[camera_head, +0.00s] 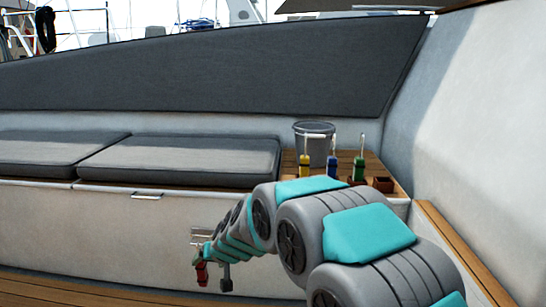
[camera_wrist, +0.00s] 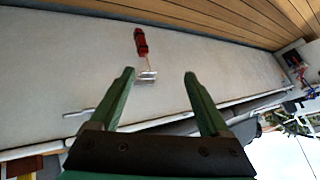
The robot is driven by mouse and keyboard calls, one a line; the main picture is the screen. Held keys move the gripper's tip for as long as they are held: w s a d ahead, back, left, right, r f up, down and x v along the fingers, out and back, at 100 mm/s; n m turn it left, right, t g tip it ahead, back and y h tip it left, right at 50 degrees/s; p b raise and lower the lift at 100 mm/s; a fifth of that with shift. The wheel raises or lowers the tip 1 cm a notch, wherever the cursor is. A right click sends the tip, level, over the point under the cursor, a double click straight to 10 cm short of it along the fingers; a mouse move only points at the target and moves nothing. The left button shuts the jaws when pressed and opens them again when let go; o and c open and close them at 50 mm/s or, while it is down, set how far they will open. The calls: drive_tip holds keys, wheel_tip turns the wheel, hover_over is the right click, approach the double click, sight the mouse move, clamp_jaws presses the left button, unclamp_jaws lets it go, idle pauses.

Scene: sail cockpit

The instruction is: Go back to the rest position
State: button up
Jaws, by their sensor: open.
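My gripper (camera_wrist: 159,73) shows two dark green fingers spread wide apart in the wrist view, with nothing held between them. In the head view, my arm reaches from the lower right toward the white locker front below the seat, and its end hides part of that front. A red object (camera_wrist: 141,42) hangs by a thin cord at a small metal plate (camera_wrist: 147,78) on the white front, beyond the fingertips and apart from them. In the head view, the red object (camera_head: 201,273) shows just left of my arm's end, below the plate (camera_head: 200,235).
Grey cushions (camera_head: 180,160) lie on the bench. A wooden shelf (camera_head: 397,190) at its right end holds a grey bucket (camera_head: 314,143) and yellow, blue and green-handled tools (camera_head: 332,167), close behind my arm. A white wall (camera_head: 490,150) rises at the right. The lower left is clear.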

drive_tip(key=s+d+r+g+h+p, duration=0.1)
drive_tip(key=s+d+g, duration=0.1)
drive_tip(key=s+d, duration=0.8)
drive_tip(key=s+d+r+m+g+h, duration=0.1)
drive_tip(key=s+d+r+g+h, duration=0.1)
drive_tip(key=s+d, duration=0.9)
drive_tip(key=s+d+r+m+g+h+p, duration=0.1)
drive_tip(key=s+d+g, duration=0.3)
drive_tip(key=s+d, duration=0.7)
drive_tip(key=s+r+h, duration=0.1)
drive_tip(key=s, duration=0.8)
drive_tip(key=shift+s+p, duration=0.3)
